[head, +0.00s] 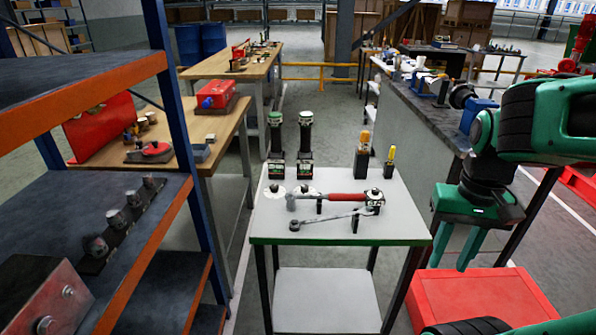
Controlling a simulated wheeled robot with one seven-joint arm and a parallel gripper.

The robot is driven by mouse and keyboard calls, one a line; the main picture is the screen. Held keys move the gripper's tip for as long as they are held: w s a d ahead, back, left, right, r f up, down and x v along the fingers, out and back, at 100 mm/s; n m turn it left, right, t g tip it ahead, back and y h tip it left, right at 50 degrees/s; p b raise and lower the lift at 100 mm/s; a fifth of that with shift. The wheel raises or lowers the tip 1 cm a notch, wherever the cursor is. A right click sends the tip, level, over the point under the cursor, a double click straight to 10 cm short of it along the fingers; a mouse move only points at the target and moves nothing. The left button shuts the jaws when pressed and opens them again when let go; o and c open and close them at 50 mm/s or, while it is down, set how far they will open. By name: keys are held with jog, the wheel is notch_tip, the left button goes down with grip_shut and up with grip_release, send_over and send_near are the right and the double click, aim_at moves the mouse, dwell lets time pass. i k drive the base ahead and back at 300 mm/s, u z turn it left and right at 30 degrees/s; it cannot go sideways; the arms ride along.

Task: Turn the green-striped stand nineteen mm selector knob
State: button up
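Two dark upright stands with green and pale bands at the top are at the back left of the white table (330,236): a left stand (276,138) and a right stand (305,138). Each has a dark base with small pale-green markings, too small to read. A pale round part lies in front of each, one left (275,191) and one right (305,190); I cannot tell which is the nineteen mm selector knob. My gripper (481,262) points down right of the table, fingers apart and empty, touching none of these.
A red-handled wrench (340,197) and a grey wrench (325,219) lie across holders on the table. Two yellow-handled tools (363,150) (391,160) stand behind. A red box (480,300) is below my gripper. A blue-orange shelf (180,110) stands left.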

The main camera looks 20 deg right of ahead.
aim_at(304, 188)
jog(key=u, duration=0.25)
jog(key=i, duration=0.85)
jog(key=u, duration=0.35)
